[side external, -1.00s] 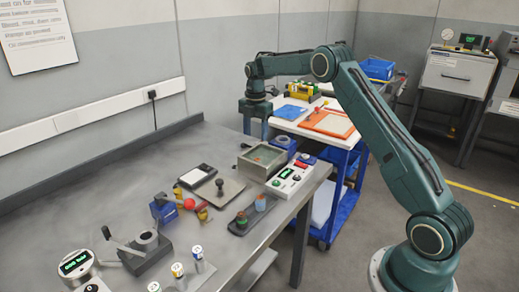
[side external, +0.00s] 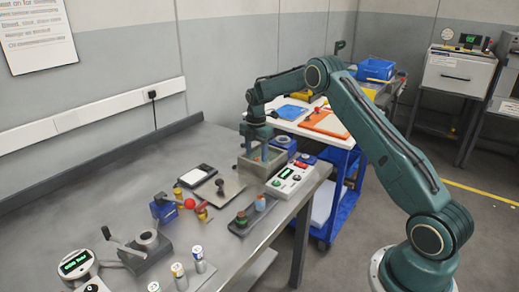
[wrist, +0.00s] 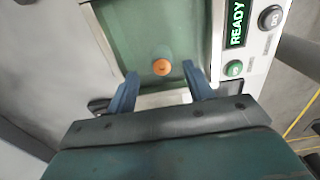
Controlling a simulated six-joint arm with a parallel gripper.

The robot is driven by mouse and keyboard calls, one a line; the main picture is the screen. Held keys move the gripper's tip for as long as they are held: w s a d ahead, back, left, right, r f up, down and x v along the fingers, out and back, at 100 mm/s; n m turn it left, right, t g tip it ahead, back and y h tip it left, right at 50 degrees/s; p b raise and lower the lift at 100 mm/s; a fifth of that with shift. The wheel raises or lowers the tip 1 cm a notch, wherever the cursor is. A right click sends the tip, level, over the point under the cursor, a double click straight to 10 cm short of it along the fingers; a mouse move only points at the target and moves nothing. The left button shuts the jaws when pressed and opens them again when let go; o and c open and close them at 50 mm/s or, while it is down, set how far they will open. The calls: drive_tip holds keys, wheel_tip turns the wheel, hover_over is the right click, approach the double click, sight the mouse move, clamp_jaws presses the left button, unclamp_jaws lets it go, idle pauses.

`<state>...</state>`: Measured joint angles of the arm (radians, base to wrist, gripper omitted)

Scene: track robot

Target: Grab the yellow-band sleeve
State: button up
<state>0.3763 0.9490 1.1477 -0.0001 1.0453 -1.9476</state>
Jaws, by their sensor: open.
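My gripper (side external: 260,148) is at a grey open-topped tank (side external: 243,171) on the right part of the bench. Several small white cylinders with coloured bands stand at the bench's front edge, well away from my gripper. The middle one (side external: 179,276) seems to have a yellow band.
A white console (side external: 292,178) sits right of the tank; its green READY display (wrist: 237,22) shows in the wrist view. A grey plate with a dark knob (side external: 220,188) and a dark tray (side external: 247,220) lie nearby.

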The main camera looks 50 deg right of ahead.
sight(257, 159)
drive_tip(key=shift+s+f, duration=0.15)
drive_tip(key=shift+f, duration=2.1)
drive_tip(key=c, duration=1.1)
drive_tip(key=shift+r, duration=0.15)
wheel_tip(257, 159, up, 20)
drive_tip(key=shift+f, duration=0.1)
